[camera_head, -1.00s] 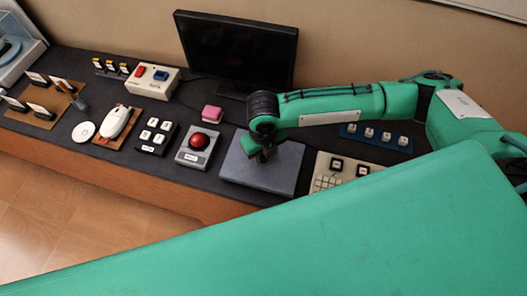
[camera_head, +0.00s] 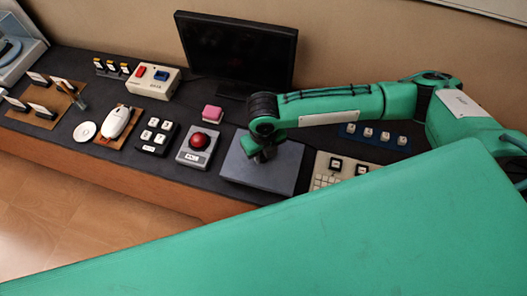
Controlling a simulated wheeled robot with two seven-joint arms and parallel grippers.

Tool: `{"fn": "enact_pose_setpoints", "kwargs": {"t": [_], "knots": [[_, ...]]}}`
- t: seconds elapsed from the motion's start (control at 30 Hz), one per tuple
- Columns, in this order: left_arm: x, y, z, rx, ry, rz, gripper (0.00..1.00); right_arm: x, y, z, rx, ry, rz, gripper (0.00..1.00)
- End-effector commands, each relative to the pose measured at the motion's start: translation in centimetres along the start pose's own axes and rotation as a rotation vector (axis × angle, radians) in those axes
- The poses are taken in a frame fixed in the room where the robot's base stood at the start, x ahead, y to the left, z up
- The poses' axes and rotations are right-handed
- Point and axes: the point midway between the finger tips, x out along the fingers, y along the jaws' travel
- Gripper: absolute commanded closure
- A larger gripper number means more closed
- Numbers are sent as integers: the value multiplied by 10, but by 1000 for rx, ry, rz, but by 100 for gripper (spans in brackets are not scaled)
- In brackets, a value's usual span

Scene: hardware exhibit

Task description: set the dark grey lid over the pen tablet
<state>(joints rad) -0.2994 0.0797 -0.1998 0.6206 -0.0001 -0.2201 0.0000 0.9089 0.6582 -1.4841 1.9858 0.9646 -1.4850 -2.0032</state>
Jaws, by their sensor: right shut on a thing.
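The dark grey lid (camera_head: 280,173) is a flat, square slab on the dark counter, between the red trackball and the white keypad. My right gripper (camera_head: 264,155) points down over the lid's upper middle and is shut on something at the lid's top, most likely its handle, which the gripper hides. No pen tablet shows; whether it lies beneath the lid cannot be seen. My left gripper is not in view.
The red trackball (camera_head: 199,141) is close on the lid's left and the white keypad (camera_head: 326,172) on its right. A monitor (camera_head: 236,50) and a pink block (camera_head: 212,113) stand behind. The counter's front edge (camera_head: 180,191) is near.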

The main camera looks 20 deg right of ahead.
Motion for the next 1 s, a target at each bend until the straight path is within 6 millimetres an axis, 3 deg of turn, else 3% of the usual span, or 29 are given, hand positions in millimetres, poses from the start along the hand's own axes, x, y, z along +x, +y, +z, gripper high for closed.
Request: {"fn": "enact_pose_setpoints", "kwargs": {"t": [1.0], "knots": [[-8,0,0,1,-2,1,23,0,0,0,-1,-1,1,99]]}}
